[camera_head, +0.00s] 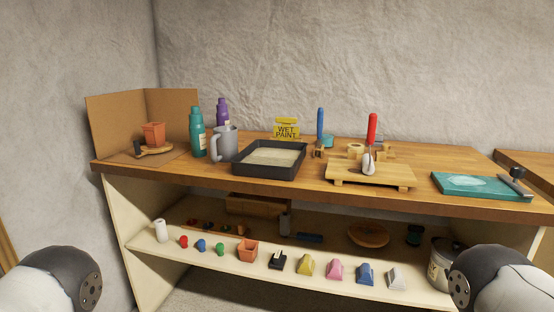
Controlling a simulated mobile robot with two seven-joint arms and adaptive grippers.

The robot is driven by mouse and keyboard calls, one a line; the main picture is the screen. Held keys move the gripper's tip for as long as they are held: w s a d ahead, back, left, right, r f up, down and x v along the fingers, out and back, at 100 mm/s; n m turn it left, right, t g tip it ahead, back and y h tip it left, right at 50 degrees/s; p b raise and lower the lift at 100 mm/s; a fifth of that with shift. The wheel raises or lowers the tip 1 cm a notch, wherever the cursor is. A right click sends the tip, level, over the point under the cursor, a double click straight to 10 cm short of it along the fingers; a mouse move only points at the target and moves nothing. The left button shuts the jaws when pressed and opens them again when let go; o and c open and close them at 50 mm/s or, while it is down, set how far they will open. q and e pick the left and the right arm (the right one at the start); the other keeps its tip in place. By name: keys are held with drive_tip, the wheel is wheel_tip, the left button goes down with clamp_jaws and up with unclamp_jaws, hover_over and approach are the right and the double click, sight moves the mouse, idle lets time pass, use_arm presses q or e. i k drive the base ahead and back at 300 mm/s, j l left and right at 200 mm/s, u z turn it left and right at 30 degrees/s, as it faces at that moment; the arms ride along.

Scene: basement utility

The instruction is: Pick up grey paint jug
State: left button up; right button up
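The grey paint jug (225,143) stands upright on the wooden bench top in the head view, left of the middle. Its handle is on its left side. It is between a teal bottle (197,134) on its left and a dark paint tray (268,160) on its right. Parts of my two arms show at the lower left and lower right corners, well apart from the jug. Neither gripper's fingers are in view.
A purple bottle (222,112) stands behind the jug. A yellow wet paint sign (287,129) is at the back. A wooden board (372,173) and a teal tray (470,186) lie to the right. The lower shelf (330,272) holds several small coloured items.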

sight(223, 143)
drive_tip(key=i+j+z, duration=0.3)
drive_tip(key=j, duration=0.3)
drive_tip(key=i+j+z, duration=0.3)
drive_tip(key=j, duration=0.35)
drive_tip(key=i+j+z, duration=0.15)
drive_tip(key=j, duration=0.2)
drive_tip(key=i+j+z, duration=0.15)
drive_tip(key=j, duration=0.25)
